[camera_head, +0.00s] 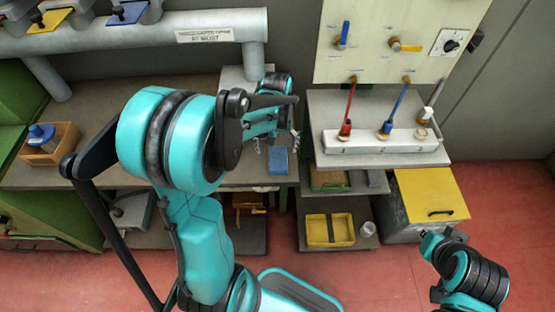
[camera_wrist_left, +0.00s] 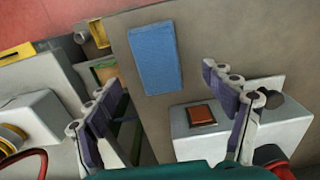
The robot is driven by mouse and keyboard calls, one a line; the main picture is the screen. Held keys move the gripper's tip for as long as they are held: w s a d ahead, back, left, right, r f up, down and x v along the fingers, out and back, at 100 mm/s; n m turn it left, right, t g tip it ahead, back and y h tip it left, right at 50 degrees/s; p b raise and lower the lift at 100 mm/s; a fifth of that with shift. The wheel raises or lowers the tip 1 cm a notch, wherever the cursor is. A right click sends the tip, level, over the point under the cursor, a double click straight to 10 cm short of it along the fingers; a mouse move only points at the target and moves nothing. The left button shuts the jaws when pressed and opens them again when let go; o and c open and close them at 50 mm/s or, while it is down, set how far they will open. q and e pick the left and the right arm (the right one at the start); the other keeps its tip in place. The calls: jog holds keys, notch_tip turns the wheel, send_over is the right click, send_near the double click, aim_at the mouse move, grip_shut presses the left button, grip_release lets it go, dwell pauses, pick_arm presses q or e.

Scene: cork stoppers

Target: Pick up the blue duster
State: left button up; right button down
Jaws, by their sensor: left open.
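The blue duster (camera_head: 278,161) is a flat blue rectangular block lying on the grey bench near its right end.
A white rack (camera_head: 375,146) with red and blue handled tools stands on a shelf to the right. A yellow tray (camera_head: 330,230) sits on a lower shelf. A small box with an orange-brown top (camera_wrist_left: 201,115) lies near the right finger. A wooden box (camera_head: 50,150) stands at the bench's left.

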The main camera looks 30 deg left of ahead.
aim_at(278, 158)
pick_arm(q)
jog(key=f+b, duration=0.1)
jog(key=f, duration=0.3)
jog(key=f+b, duration=0.1)
jog(key=f, duration=0.1)
jog(key=shift+w+d+b, duration=0.1)
jog(key=shift+w+b, duration=0.15)
jog(key=shift+b, duration=0.05)
jog(key=shift+r, duration=0.15)
jog(key=c, duration=1.1)
